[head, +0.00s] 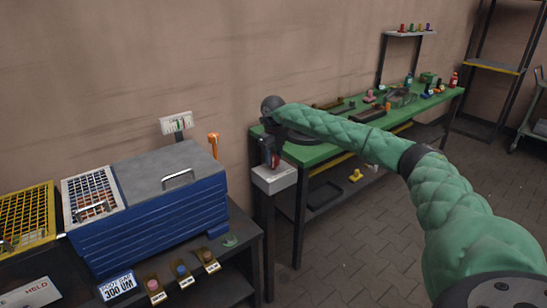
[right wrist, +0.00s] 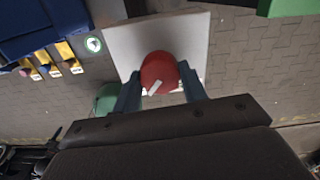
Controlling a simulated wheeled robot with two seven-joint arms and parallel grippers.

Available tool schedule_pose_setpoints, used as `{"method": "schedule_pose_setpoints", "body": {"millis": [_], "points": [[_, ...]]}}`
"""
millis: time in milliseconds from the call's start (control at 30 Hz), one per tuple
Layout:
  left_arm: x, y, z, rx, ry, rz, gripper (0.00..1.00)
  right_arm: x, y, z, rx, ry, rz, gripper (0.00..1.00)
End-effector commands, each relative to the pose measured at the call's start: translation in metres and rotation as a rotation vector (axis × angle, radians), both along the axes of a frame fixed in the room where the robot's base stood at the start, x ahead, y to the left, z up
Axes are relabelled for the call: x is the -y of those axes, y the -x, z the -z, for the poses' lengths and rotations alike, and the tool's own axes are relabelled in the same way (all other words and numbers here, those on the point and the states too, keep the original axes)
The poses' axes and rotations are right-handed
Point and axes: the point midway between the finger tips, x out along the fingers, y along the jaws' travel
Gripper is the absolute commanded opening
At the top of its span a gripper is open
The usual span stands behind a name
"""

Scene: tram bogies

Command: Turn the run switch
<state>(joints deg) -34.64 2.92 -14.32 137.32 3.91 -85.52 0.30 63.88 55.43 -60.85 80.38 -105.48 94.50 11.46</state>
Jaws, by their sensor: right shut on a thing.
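The run switch is a red round knob (right wrist: 160,73) with a pale pointer mark, on a white box (right wrist: 178,33). In the head view the white box (head: 273,179) stands on a dark post between the blue machine and the green bench. My right gripper (head: 270,158) is above the box, pointing down. In the right wrist view its two fingers (right wrist: 160,92) are on either side of the red knob and shut on it. The knob's pale mark points toward the lower left there. My left gripper is not in view.
A blue machine (head: 150,225) with a grey lid stands to the left, with several small knobs on the shelf in front. A green workbench (head: 320,152) with tools is behind my right arm. An orange lever (head: 213,140) stands behind the blue machine.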

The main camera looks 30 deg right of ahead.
Motion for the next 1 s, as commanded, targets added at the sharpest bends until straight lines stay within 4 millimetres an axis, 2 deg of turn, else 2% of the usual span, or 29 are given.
{"method": "schedule_pose_setpoints", "body": {"millis": [433, 467, 567, 867, 1000], "points": [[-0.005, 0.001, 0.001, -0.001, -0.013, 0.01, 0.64, 0.001, -0.001, -0.003, 0.005, 0.0, 0.012, 0.19], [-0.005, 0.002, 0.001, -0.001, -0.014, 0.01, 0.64, 0.001, -0.001, -0.003, 0.005, 0.0, 0.012, 0.46], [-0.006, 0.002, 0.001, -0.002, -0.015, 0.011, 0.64, 0.001, -0.001, -0.002, 0.004, 0.0, 0.011, 0.64], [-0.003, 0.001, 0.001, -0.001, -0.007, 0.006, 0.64, 0.0, -0.001, -0.002, 0.003, 0.0, 0.01, 0.64], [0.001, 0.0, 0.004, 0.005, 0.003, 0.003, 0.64, 0.001, -0.001, -0.013, 0.004, -0.001, 0.01, 0.64]]}}
